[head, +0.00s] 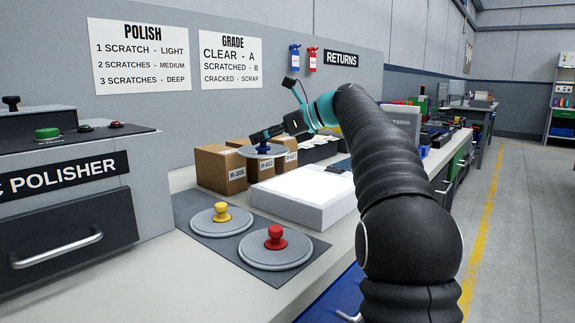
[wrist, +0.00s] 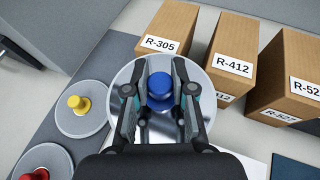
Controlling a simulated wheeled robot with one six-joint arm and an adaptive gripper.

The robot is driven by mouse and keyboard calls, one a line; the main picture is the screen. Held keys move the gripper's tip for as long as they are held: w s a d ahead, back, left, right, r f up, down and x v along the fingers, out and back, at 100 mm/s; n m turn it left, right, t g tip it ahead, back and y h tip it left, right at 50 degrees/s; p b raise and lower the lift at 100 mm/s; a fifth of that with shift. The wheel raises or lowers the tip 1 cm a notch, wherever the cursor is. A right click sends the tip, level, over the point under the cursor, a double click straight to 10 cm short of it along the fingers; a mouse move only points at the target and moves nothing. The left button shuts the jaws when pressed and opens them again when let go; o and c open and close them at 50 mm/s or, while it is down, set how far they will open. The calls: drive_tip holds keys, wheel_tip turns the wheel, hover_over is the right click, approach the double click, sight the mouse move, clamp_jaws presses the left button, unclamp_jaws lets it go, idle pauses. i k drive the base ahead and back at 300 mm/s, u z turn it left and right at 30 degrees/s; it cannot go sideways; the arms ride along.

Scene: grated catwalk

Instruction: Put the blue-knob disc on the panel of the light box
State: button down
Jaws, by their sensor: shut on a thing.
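The blue-knob disc (head: 262,153) is a grey disc with a blue knob (wrist: 160,85). My gripper (head: 262,138) is shut on that knob, with a finger on each side of it in the wrist view (wrist: 160,100). The disc hangs roughly level, raised above the bench, in front of the cardboard boxes. The light box (head: 305,192) is a low white box with a bright top panel, below and to the right of the disc in the head view. In the wrist view my gripper and the disc hide most of what lies below.
A yellow-knob disc (head: 221,218) and a red-knob disc (head: 275,248) lie on a dark mat (head: 187,205) left of the light box. Cardboard boxes (head: 220,170) stand behind it. The polisher (head: 75,200) is at far left. The light box top looks clear.

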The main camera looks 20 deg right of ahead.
sight(310, 184)
drive_tip(key=k, duration=0.45)
drive_tip(key=z, duration=2.8)
drive_tip(key=k, duration=0.75)
drive_tip(key=u, duration=1.7)
drive_tip(key=i, duration=0.5)
drive_tip(key=z, duration=0.1)
